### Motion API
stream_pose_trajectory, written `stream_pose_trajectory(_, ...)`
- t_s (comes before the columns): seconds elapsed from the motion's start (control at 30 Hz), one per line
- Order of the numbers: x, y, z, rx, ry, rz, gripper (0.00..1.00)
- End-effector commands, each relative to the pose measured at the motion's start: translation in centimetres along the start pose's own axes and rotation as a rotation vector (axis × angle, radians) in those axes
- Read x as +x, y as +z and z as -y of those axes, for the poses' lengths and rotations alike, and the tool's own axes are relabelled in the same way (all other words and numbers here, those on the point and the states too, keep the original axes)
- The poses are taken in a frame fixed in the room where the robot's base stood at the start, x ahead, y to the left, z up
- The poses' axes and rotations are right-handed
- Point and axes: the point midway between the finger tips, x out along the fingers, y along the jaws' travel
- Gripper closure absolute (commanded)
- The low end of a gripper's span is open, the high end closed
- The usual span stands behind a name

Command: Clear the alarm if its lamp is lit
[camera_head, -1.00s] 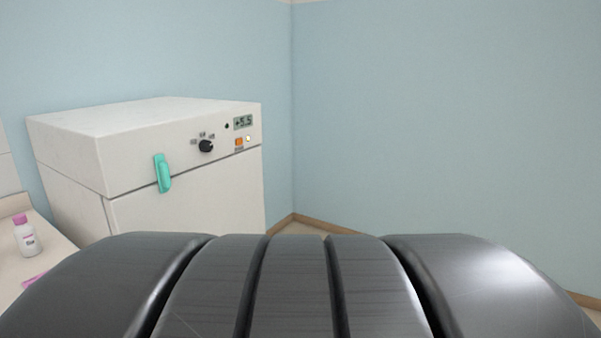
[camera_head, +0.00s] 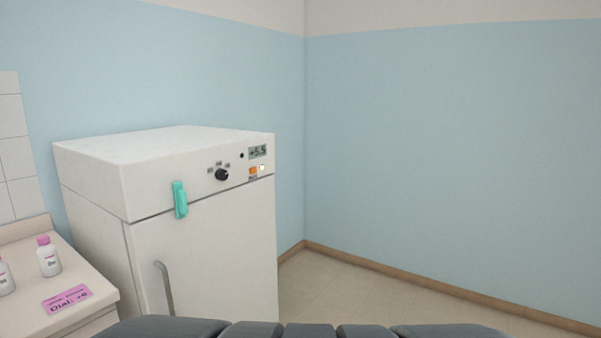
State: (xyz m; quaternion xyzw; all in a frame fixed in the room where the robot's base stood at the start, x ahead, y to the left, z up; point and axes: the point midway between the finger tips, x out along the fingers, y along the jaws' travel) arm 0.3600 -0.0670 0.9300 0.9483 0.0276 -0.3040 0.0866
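A white fridge-like cabinet (camera_head: 205,240) stands at the left. Its upper panel has a green digital display (camera_head: 257,152) that seems to read +5.5. A small round black spot (camera_head: 242,155) sits left of the display and looks dark. Below the display are an orange square (camera_head: 253,170) with tiny unreadable text and a small bright white square (camera_head: 262,167). I cannot tell for sure which of these is the alarm lamp. A black dial (camera_head: 222,174) with small labels is to their left. My gripper is not in view.
A teal latch (camera_head: 180,199) and a grey door handle (camera_head: 165,287) are on the cabinet. A counter (camera_head: 24,262) at far left holds pink-capped bottles (camera_head: 49,257) and a pink note (camera_head: 67,299) reading "Dial: +6". Bare floor (camera_head: 350,290) lies right of the cabinet.

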Motion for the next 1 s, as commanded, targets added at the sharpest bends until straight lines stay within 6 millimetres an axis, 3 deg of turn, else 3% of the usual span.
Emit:
stream_pose_trajectory(0.03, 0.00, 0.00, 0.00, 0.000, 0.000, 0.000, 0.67)
stream_pose_trajectory(0.2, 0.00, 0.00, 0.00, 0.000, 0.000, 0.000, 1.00)
stream_pose_trajectory(1.0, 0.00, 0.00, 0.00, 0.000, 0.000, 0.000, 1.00)
